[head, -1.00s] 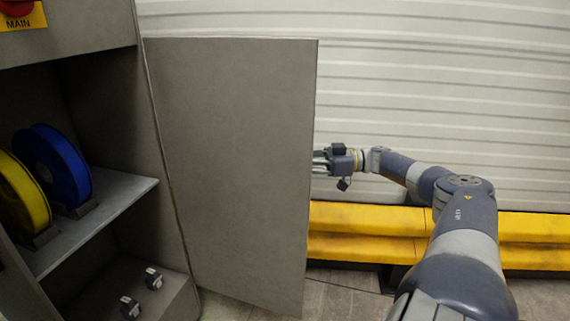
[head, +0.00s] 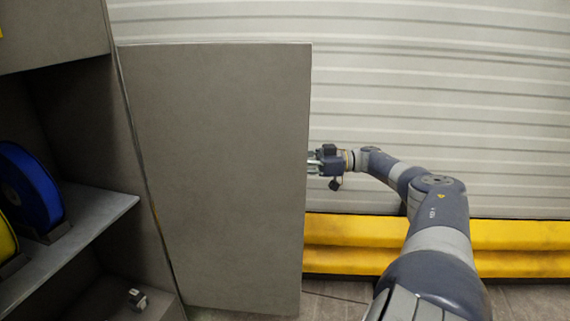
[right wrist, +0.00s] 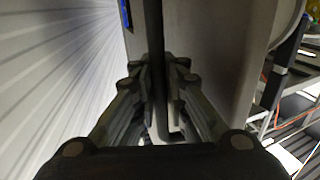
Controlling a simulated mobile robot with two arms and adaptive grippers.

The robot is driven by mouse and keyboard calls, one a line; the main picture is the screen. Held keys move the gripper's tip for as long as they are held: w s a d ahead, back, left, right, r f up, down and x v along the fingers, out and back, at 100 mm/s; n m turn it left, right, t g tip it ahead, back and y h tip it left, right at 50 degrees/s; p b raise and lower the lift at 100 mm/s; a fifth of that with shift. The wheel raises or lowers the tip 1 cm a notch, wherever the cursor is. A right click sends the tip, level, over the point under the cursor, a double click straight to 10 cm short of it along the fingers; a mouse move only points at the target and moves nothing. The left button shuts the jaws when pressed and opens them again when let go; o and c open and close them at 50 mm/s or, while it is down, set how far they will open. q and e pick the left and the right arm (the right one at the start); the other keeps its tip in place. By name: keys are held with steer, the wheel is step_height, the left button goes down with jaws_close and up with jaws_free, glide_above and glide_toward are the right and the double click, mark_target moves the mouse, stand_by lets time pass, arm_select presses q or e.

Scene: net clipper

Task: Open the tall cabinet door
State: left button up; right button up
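The tall cabinet's grey door (head: 215,180) stands swung wide open in the head view, hinged at the left on the cabinet (head: 85,110). My right gripper (head: 313,161) is at the door's free right edge, about mid-height; its fingertips are partly hidden by the door. In the right wrist view, the fingers of my right gripper (right wrist: 158,75) lie on both sides of a dark upright bar or edge (right wrist: 155,35). Whether they press on it cannot be told. My left gripper is not in view.
A blue spool (head: 28,185) and a yellow spool (head: 6,240) stand on the cabinet shelf (head: 85,225). Behind the door are a ribbed white wall (head: 440,90) and a yellow rail (head: 520,234). Some bare floor (head: 335,302) shows at the bottom.

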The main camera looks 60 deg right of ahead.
steer(key=shift+o, duration=0.3)
steer(key=shift+s+d, duration=0.35)
steer(key=shift+s, duration=0.05)
steer(key=shift+w+a, duration=0.1)
steer(key=shift+w, duration=0.05)
steer(key=v, duration=0.7)
steer(key=shift+s+d, duration=0.2)
steer(key=shift+s, duration=0.05)
